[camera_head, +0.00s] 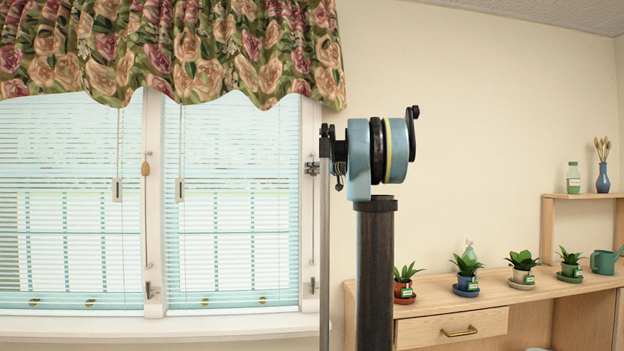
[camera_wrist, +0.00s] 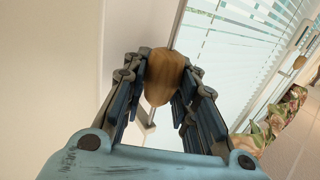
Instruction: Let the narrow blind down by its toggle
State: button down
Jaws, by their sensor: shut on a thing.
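The narrow blind (camera_head: 232,215) is the right one of two pale blue slatted blinds in the head view. Its slats reach down close to the window sill. In the wrist view my gripper (camera_wrist: 166,78) is shut on a wooden toggle (camera_wrist: 163,88), with a finger on each side. A thin cord (camera_wrist: 179,25) runs from the toggle to the picture's top. In the head view my arm stands right of the window; the held toggle cannot be made out there. Slats of a blind (camera_wrist: 232,50) show right of the gripper in the wrist view.
The left blind (camera_head: 70,225) has its own wooden toggle (camera_head: 146,169) hanging at the middle post. A floral valance (camera_head: 180,50) covers the window top. Right of my arm, a wooden console (camera_head: 450,332) bears several potted plants and a green watering can (camera_head: 605,261).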

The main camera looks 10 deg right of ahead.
jog(key=shift+w+r, duration=0.1)
jog(key=shift+r, duration=0.1)
jog(key=c, duration=1.8)
grip_release()
jog(key=shift+o, duration=1.3)
jog(key=shift+d+r, duration=0.1)
jog(key=shift+d, duration=0.05)
jog(key=v, duration=1.2)
